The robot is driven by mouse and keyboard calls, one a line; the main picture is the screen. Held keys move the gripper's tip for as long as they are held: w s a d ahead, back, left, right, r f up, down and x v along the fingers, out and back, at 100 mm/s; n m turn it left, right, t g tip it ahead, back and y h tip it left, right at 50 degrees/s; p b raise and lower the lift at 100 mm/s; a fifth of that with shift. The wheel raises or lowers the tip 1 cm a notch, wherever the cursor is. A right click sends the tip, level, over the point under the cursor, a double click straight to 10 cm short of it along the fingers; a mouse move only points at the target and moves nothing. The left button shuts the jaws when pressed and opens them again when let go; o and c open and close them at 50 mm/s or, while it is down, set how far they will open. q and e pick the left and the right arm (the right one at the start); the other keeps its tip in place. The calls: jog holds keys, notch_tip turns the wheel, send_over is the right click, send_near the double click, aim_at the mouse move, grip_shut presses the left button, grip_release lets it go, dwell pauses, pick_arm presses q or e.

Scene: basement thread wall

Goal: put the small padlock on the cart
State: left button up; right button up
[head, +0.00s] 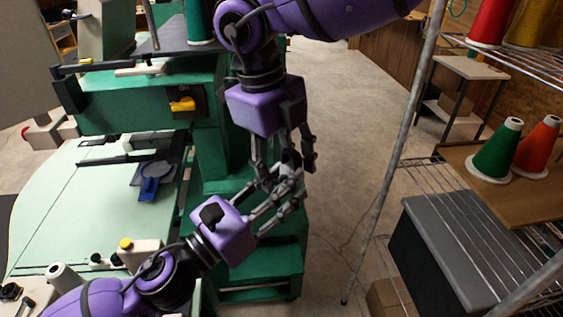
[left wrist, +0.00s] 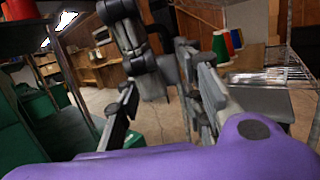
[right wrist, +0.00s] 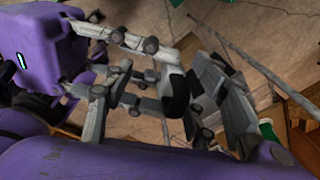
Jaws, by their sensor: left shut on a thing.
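A small grey-and-black thing, which looks like the padlock (right wrist: 174,92), is between the fingers of both my grippers in the right wrist view. In the head view it is mostly hidden by fingers, at mid-picture (head: 290,158). My left gripper (head: 291,184) comes in from the lower left and is shut on it. My right gripper (head: 283,170) reaches down from above, its fingers spread on either side of the same spot. I cannot tell whether they touch it. In the left wrist view the fingers overlap and hide the padlock. I cannot pick out the cart with certainty.
A green machine with a pale table (head: 80,215) stands at left, a blue piece (head: 152,185) on it. At right is a wire rack with a metal post (head: 388,170), a grey-lidded box (head: 445,250) and thread cones (head: 497,150). Bare concrete floor (head: 345,110) lies between.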

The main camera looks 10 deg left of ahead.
jog(key=c, duration=0.9)
pick_arm(q)
jog(key=o, duration=0.9)
pick_arm(e)
jog(key=shift+c, duration=0.7)
pick_arm(q)
jog(key=o, duration=0.5)
jog(key=shift+c, duration=0.2)
